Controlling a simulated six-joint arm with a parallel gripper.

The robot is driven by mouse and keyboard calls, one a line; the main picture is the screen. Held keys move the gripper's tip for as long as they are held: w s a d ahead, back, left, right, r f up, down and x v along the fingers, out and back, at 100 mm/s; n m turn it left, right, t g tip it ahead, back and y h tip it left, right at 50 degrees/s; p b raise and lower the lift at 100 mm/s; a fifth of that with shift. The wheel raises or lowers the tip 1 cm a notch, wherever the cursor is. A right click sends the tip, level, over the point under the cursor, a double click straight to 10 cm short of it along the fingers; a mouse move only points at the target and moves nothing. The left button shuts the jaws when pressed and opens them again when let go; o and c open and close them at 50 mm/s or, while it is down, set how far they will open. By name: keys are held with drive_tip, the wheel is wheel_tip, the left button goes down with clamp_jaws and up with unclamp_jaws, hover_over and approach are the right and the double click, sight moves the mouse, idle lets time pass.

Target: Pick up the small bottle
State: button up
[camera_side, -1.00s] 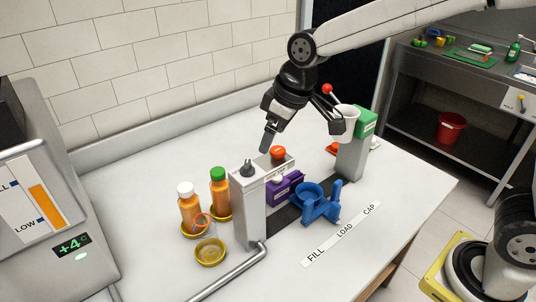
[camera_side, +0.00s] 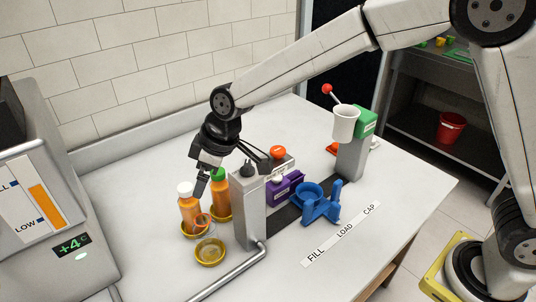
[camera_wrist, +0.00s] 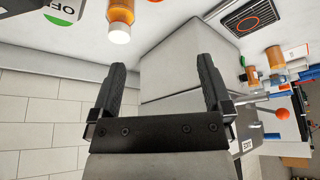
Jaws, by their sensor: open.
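Two orange bottles stand at the left of the bench, each in a yellow holder: a white-capped bottle (camera_side: 187,212) and a green-capped bottle (camera_side: 221,198). They look similar in size, so I cannot tell which is the small one. My gripper (camera_side: 230,172) is open and empty, above and close to the bottles; one finger hangs near the white cap and overlaps part of the view of the bottles. In the wrist view my gripper (camera_wrist: 162,66) has wide-apart fingers with nothing between them.
A grey post (camera_side: 249,215) stands right of the bottles, beside a purple block (camera_side: 286,187) and a blue holder (camera_side: 320,207). An empty yellow dish (camera_side: 210,252) lies in front. A white cup (camera_side: 345,123) is on the green-topped stand. A grey machine (camera_side: 55,215) borders the left.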

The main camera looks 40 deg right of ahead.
hover_over(205, 215)
drive_tip(key=s+d, duration=0.1)
drive_tip(key=s, duration=0.1)
drive_tip(key=f, duration=0.7)
drive_tip(key=shift+w+d+f, duration=0.1)
drive_tip(key=shift+w+f, duration=0.1)
drive_tip(key=shift+w, duration=0.05)
drive_tip(key=shift+x, duration=1.3)
drive_tip(key=shift+x, duration=2.55)
drive_tip(key=shift+d, duration=0.1)
